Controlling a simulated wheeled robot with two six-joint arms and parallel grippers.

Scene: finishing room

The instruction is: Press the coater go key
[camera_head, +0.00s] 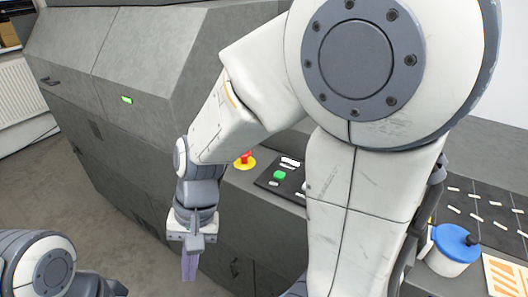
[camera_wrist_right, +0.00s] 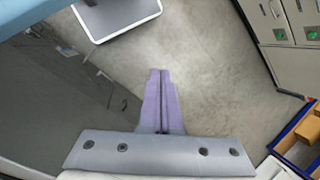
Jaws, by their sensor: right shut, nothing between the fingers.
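A green key (camera_head: 279,175) sits on a black panel (camera_head: 266,184) on the grey machine's ledge. It appears to be the coater go key, though its label is too small to read. My right gripper (camera_head: 190,270) hangs down in front of the machine, to the left of and lower in the picture than the green key, apart from it. Its purple fingers are shut and empty, and they also show together in the right wrist view (camera_wrist_right: 161,76). The key is not visible in the wrist view. My left arm shows at the lower left, without its gripper.
A red emergency button on a yellow base (camera_head: 245,160) stands left of the panel. A blue-lidded white tub (camera_head: 454,247) and an orange-striped card (camera_head: 505,275) are at the right. The wrist view shows a blue crate (camera_wrist_right: 294,138), cabinets (camera_wrist_right: 288,50) and open floor.

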